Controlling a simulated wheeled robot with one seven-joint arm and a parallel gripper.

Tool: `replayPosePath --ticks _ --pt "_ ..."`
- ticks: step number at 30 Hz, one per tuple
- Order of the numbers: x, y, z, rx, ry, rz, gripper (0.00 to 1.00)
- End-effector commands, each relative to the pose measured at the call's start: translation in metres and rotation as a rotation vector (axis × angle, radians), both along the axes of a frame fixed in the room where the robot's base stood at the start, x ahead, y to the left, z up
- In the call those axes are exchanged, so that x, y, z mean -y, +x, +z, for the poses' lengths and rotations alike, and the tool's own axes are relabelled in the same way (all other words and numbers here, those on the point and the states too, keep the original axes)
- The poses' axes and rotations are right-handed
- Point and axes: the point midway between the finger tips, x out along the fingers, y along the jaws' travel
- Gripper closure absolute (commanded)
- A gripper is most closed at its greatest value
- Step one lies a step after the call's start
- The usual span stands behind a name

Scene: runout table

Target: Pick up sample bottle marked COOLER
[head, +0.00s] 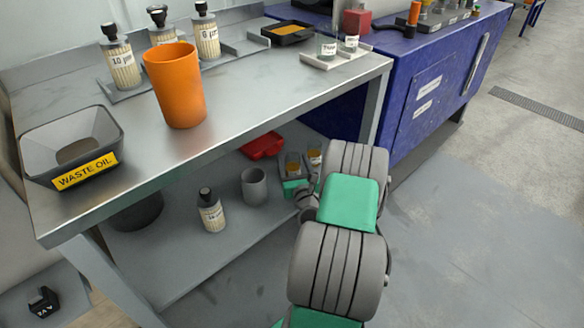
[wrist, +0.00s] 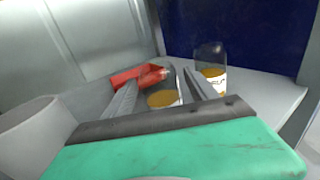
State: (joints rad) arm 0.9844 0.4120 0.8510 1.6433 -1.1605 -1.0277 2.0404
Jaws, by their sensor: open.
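Two small clear sample bottles with amber liquid stand on the lower shelf (head: 170,262). In the wrist view the nearer bottle (wrist: 163,98) is between my gripper's (wrist: 160,80) open fingers, partly hidden by the gripper body; its label is not visible. The other bottle (wrist: 211,72) stands outside the right finger, with a white label only partly legible. In the head view the two bottles, left (head: 293,166) and right (head: 315,157), are just beyond my gripper (head: 296,183), which my arm partly hides. I cannot read COOLER on either. My gripper holds nothing.
A red tray (head: 262,145) lies behind the bottles. A grey cup (head: 254,187) and a black-capped bottle (head: 210,212) stand left on the shelf. The steel table top (head: 255,95) is above, carrying an orange cup (head: 176,85) and a white tray with two jars (head: 336,60).

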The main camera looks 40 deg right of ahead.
Motion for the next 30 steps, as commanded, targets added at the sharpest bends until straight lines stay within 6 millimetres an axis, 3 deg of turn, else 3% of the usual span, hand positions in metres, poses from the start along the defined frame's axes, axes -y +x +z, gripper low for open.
replayPosePath --ticks 6,13,30 --pt "0.016 0.032 0.004 0.001 -0.002 0.000 0.34" --pt "0.020 0.033 0.004 0.001 0.000 -0.005 0.34" --pt "0.019 0.033 0.004 0.001 0.000 -0.004 0.79"
